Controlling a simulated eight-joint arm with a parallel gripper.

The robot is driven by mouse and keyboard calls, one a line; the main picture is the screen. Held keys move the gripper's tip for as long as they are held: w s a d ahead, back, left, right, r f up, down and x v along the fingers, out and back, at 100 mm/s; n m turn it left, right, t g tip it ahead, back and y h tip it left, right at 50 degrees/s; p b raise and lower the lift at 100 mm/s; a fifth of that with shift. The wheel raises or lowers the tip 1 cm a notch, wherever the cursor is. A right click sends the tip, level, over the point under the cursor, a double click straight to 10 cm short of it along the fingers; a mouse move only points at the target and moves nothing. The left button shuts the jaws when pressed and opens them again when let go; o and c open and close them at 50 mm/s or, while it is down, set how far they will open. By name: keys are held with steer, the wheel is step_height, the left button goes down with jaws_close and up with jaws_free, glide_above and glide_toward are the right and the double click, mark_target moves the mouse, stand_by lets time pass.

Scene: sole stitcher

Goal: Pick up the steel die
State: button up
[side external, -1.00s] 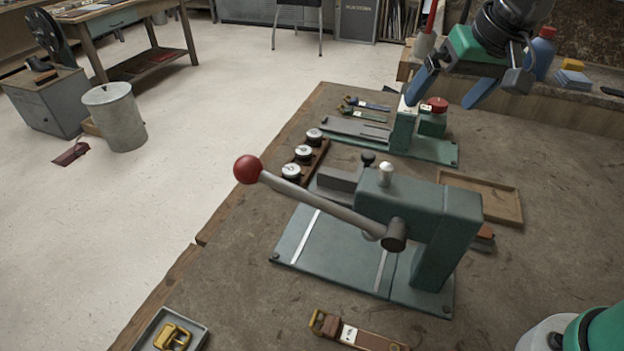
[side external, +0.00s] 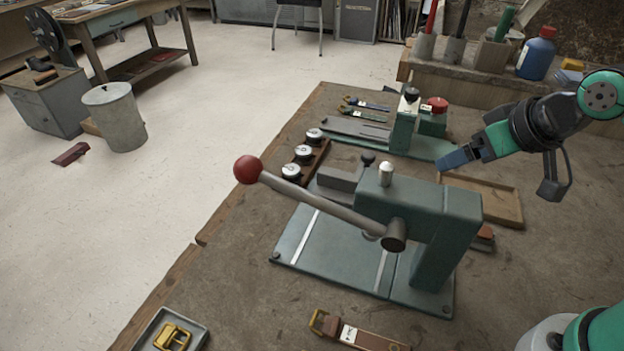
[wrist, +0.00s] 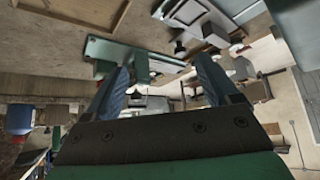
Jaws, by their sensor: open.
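Three short round pieces with pale metal tops stand in a row in a brown rack (side external: 320,157) left of the green lever press: a far one (side external: 314,135), a middle one (side external: 303,152) and a near one (side external: 291,171). They look like dies, but I cannot tell which is the steel one. My gripper (side external: 452,160) is above the bench, right of the rack and beyond the press, its blue fingers pointing left. In the wrist view my gripper (wrist: 163,72) has its two blue fingers apart, with nothing seen between them.
The green press (side external: 420,212) with its red-knobbed lever (side external: 248,169) stands nearest the rack. A second green fixture (side external: 405,130) is behind. A wooden tray (side external: 497,200) lies below my gripper. A grey tray with a buckle (side external: 172,336) is at the front.

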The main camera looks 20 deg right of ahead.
steer(key=n+g+y, duration=0.1)
steer(key=n+g, duration=0.2)
steer(key=n, duration=0.1)
glide_above(304, 150)
steer(key=s, duration=0.2)
steer(key=f, duration=0.4)
steer(key=d+f, duration=0.1)
steer(key=f, duration=0.1)
steer(key=shift+s+f, duration=0.2)
steer(key=shift+f, duration=0.1)
steer(key=shift+x, duration=2.95)
steer(key=shift+a, duration=0.2)
jaws_close()
